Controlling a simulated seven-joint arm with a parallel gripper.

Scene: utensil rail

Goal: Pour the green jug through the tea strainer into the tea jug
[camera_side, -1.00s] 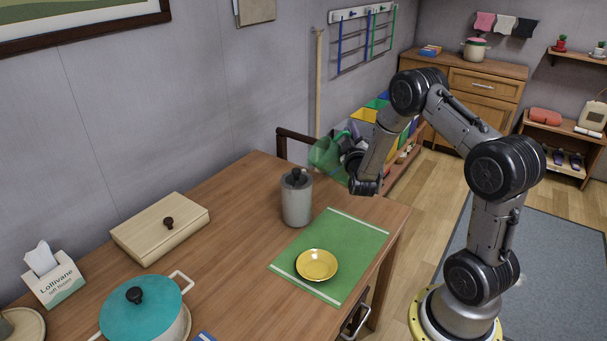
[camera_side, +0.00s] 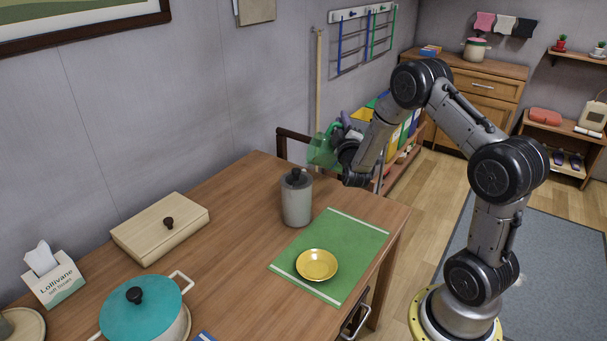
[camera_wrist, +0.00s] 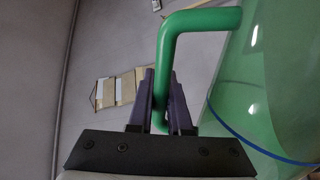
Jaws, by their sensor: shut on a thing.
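The green jug (camera_side: 323,151) is see-through and hangs in the air above the far end of the table, behind the grey canister. My gripper (camera_side: 343,132) is shut on its green handle. In the wrist view, the fingers of my gripper (camera_wrist: 161,105) close on the lower end of the handle, and the jug's clear green wall (camera_wrist: 275,85) with a blue line fills the right side. Whether the jug holds liquid is unclear. I cannot make out a tea strainer or a tea jug for certain in either view.
A grey canister (camera_side: 297,205) with a dark knob stands beside a green mat (camera_side: 345,237) bearing a yellow plate (camera_side: 317,265). A wooden box (camera_side: 160,230), a teal pot (camera_side: 140,312) and a tissue box (camera_side: 54,285) are further left. Bare table lies between box and canister.

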